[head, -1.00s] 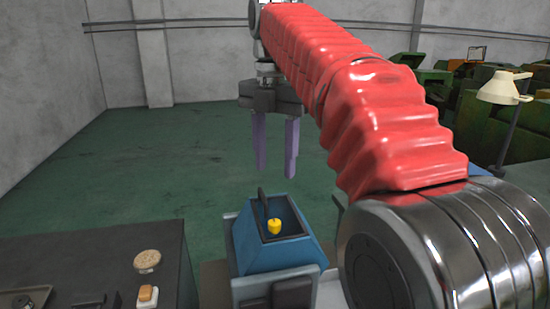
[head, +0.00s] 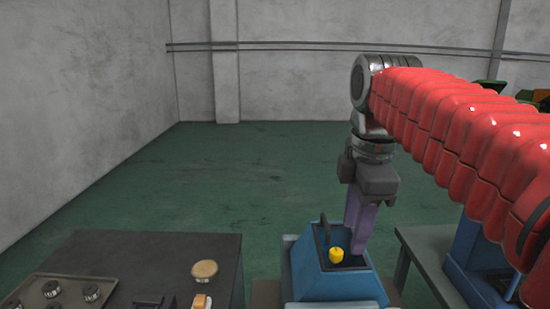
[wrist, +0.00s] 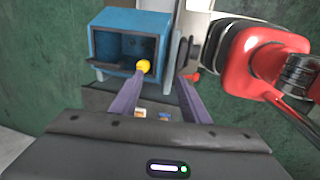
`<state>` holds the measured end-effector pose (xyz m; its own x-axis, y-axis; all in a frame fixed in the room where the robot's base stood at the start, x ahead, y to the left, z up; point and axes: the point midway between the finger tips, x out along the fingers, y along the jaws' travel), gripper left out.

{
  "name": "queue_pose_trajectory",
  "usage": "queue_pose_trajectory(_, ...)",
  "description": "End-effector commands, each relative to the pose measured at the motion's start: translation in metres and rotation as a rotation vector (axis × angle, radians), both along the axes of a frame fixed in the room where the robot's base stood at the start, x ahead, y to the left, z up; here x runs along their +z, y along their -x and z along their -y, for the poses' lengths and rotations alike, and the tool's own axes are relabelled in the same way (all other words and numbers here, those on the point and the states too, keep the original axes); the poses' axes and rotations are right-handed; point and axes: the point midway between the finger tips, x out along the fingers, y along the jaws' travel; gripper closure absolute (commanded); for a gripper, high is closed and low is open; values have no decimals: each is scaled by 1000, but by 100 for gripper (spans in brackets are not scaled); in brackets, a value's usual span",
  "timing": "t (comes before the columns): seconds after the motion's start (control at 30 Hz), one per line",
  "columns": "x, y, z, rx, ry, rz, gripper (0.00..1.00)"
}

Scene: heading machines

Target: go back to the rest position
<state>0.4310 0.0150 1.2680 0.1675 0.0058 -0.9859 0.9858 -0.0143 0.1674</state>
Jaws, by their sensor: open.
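My gripper (head: 357,240) hangs from the arm, with its purple fingers pointing down. In the head view the fingers overlap near the back right of a blue open-topped box (head: 308,275). In the wrist view my gripper (wrist: 160,77) shows its two fingers apart with nothing between them. A small yellow piece (head: 336,255) sits at the box opening. In the wrist view the yellow piece (wrist: 143,66) appears by the left fingertip, against the blue box (wrist: 150,20). I cannot tell whether they touch.
A dark bench (head: 215,245) at the left holds a round tan-topped item (head: 204,270), a small orange and white block (head: 201,302) and a tray with several knobs (head: 62,290). A grey table (head: 425,250) stands right of the box. Green floor behind is clear.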

Motion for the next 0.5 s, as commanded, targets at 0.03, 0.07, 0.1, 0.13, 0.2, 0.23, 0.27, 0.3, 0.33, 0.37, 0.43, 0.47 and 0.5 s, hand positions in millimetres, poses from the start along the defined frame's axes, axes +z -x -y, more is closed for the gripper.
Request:
queue_pose_trajectory(0.03, -4, 6, 1, -51, -10, 12, 58)
queue_pose_trajectory(0.07, -8, 9, 1, -87, -15, 18, 58)
queue_pose_trajectory(0.1, -12, 13, 2, -134, -25, 28, 58)
queue_pose_trajectory(0.13, -15, 16, 2, -168, -32, 35, 58)
queue_pose_trajectory(0.2, -23, 23, 4, -250, -50, 52, 58)
queue_pose_trajectory(0.23, -26, 26, 4, -284, -57, 58, 58)
queue_pose_trajectory(0.27, -29, 29, 4, -319, -66, 65, 58)
queue_pose_trajectory(0.3, -34, 33, 5, -364, -77, 75, 58)
queue_pose_trajectory(0.33, -38, 36, 5, -399, -86, 82, 58)
queue_pose_trajectory(0.37, -42, 39, 6, -433, -95, 89, 58)
queue_pose_trajectory(0.43, -50, 46, 6, -513, -117, 103, 58)
queue_pose_trajectory(0.47, -54, 49, 7, -547, -127, 111, 58)
queue_pose_trajectory(0.5, -60, 53, 7, -593, -139, 119, 58)
